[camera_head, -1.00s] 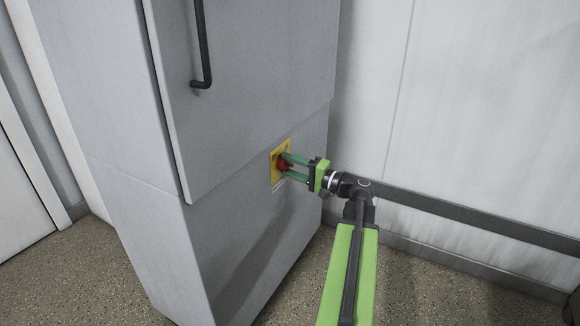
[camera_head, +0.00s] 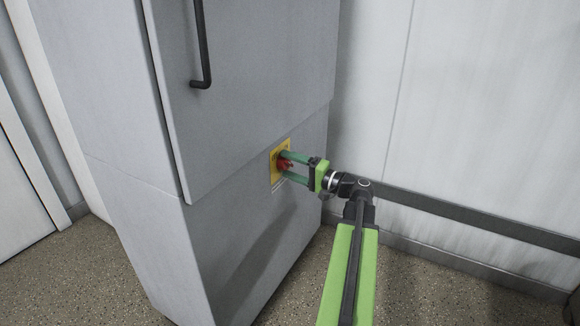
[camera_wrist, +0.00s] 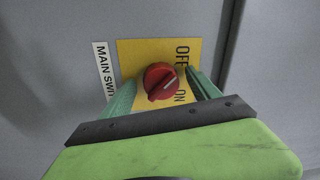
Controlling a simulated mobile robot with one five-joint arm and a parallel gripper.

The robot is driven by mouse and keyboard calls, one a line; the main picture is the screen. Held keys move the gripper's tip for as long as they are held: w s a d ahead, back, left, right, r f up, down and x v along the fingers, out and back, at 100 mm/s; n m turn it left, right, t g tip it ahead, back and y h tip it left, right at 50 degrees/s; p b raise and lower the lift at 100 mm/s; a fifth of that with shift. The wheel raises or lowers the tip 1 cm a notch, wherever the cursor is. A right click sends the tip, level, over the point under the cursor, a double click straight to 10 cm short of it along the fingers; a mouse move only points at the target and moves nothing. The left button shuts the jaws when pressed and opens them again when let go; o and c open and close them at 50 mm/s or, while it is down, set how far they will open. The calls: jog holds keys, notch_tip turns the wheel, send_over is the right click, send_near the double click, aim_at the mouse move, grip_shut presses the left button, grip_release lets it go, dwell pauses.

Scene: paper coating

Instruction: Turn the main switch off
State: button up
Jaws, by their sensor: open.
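The main switch is a red rotary knob (camera_wrist: 160,82) on a yellow plate (camera_wrist: 137,52) marked OFF and ON. A white line on the knob lies slanted, its right end between the two words. In the head view the knob (camera_head: 285,166) and plate (camera_head: 275,166) sit on the grey cabinet's lower front. My gripper (camera_head: 285,165) reaches in from the right. Its green fingers stand open on either side of the knob, with gaps showing in the wrist view (camera_wrist: 160,78). The fingertips' exact distance from the plate is hard to tell.
A white label (camera_wrist: 105,70) reading "MAIN SWI…" is beside the plate, partly hidden. The grey cabinet (camera_head: 240,120) has an upper door with a black handle (camera_head: 204,60). A white wall (camera_head: 480,110) with a dark rail (camera_head: 470,218) stands at the right. Speckled floor (camera_head: 90,270) is open at the left.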

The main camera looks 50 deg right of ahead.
jog(key=b+v, duration=0.1)
jog(key=v, duration=1.6)
jog(key=shift+s, duration=0.25)
